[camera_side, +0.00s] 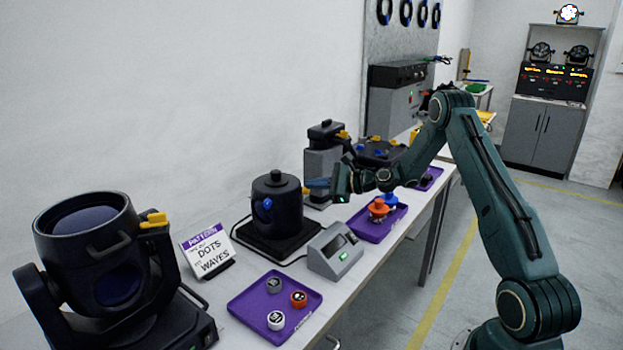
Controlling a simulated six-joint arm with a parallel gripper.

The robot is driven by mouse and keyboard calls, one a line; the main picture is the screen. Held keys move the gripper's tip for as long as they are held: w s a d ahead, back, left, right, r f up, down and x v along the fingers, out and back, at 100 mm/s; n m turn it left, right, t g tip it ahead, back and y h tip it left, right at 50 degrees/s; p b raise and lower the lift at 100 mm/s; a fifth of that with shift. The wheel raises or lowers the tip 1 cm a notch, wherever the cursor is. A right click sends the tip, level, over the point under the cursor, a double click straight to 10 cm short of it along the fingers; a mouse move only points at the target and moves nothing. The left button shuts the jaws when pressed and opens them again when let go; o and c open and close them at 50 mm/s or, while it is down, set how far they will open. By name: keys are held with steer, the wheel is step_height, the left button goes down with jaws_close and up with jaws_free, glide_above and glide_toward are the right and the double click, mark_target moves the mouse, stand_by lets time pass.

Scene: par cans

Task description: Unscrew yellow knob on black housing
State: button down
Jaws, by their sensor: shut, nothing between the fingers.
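A black cylindrical housing (277,215) with a round top cap stands on a black base in the middle of the table. A blue knob (267,203) is on its front face. A small yellow knob (305,191) shows at its right side, partly hidden by my gripper. My gripper (308,184) points left with its fingertips at that side of the housing. It is shut and holds nothing. I cannot tell whether the fingertips touch the yellow knob. Another yellow knob (155,219) is on the black lamp (88,245) at the front left.
A purple tray (250,300) with three round pieces lies in front. A grey device (335,252) and a sign (207,250) stand near the housing. A tray with an orange knob (378,208) lies below my arm. A grey-and-black box (322,160) stands behind.

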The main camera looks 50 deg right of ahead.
steer(key=shift+s+a+f, duration=0.35)
steer(key=shift+a+f, duration=0.3)
steer(key=shift+f, duration=0.05)
stand_by(0.7)
steer(key=shift+a+r, duration=0.1)
steer(key=shift+s+a+r, duration=0.1)
steer(key=shift+a+r, duration=0.1)
steer(key=shift+r, duration=0.05)
steer(key=shift+s+d, duration=0.1)
steer(key=shift+s, duration=0.05)
steer(key=shift+d+f+v, duration=0.1)
steer(key=shift+f+v, duration=0.05)
steer(key=shift+v, duration=0.8)
steer(key=shift+d+f+v, duration=0.1)
steer(key=shift+f+v, duration=0.1)
steer(key=shift+v, duration=0.7)
steer(key=shift+d+f+v, duration=0.1)
steer(key=shift+f+v, duration=0.05)
steer(key=shift+v, duration=0.8)
steer(key=d, duration=0.1)
steer(key=d+r, duration=0.1)
steer(key=shift+d, duration=0.25)
